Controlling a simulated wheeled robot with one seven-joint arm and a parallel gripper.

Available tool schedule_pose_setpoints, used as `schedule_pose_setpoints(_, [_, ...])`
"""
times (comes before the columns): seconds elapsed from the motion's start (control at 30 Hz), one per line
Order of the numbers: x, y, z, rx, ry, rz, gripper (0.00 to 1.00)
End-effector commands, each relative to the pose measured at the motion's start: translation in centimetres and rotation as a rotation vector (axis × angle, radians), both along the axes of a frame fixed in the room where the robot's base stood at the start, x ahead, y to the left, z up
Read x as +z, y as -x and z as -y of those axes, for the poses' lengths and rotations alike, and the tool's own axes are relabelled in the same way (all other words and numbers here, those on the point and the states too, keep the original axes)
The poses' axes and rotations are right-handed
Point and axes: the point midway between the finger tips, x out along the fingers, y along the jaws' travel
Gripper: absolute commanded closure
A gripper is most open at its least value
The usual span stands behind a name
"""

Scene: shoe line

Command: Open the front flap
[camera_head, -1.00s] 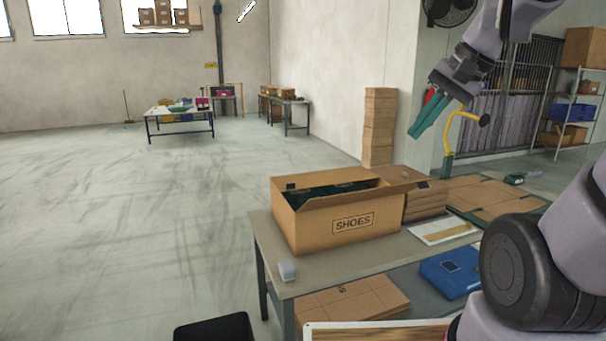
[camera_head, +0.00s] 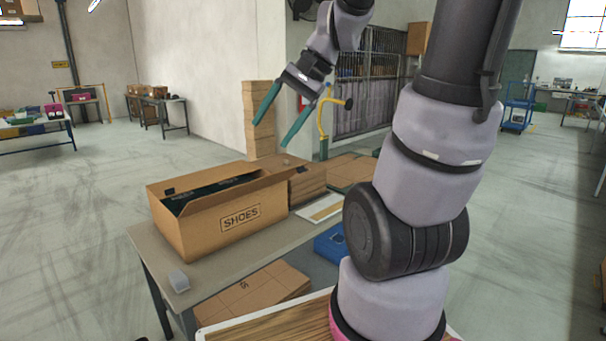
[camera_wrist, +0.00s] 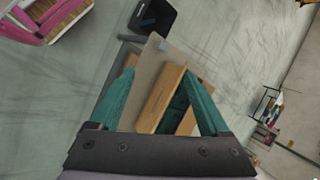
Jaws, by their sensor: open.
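The brown cardboard box marked SHOES (camera_head: 200,232) stands on a grey table (camera_head: 150,250). Its top is partly open, with a dark green interior (camera_head: 215,190) showing. A tan cardboard strip (camera_head: 235,193) runs along the front top edge; I cannot tell exactly how far this flap is folded. Another flap sticks out at the right end. My gripper (camera_head: 270,134) has green fingers spread apart, empty, above and behind the box's right end. In the wrist view my gripper (camera_wrist: 158,72) is open, with the box (camera_wrist: 160,98) below and apart from the fingers.
Stacked flat cardboard (camera_head: 308,186) lies right of the box. A white-framed board (camera_head: 320,208) and a blue item (camera_head: 330,243) are nearby. A small whitish block (camera_head: 179,281) sits at the table's front left corner. Folded cardboard (camera_head: 255,292) lies on a lower shelf.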

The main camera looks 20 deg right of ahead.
Motion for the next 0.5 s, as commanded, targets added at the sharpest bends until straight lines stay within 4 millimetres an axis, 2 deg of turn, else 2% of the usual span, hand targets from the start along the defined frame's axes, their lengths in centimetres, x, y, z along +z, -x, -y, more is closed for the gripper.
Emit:
schedule_pose_setpoints(0.03, [-0.9, -1.3, -0.1, -0.039, -0.077, -0.064, 0.2])
schedule_pose_setpoints(0.27, [-3.4, -7.6, 0.2, -0.227, -0.442, -0.263, 0.2])
schedule_pose_setpoints(0.37, [-4.8, -10.7, 1.4, -0.326, -0.604, -0.322, 0.2])
schedule_pose_setpoints(0.5, [-7.3, -15.3, 4.4, -0.485, -0.827, -0.372, 0.2])
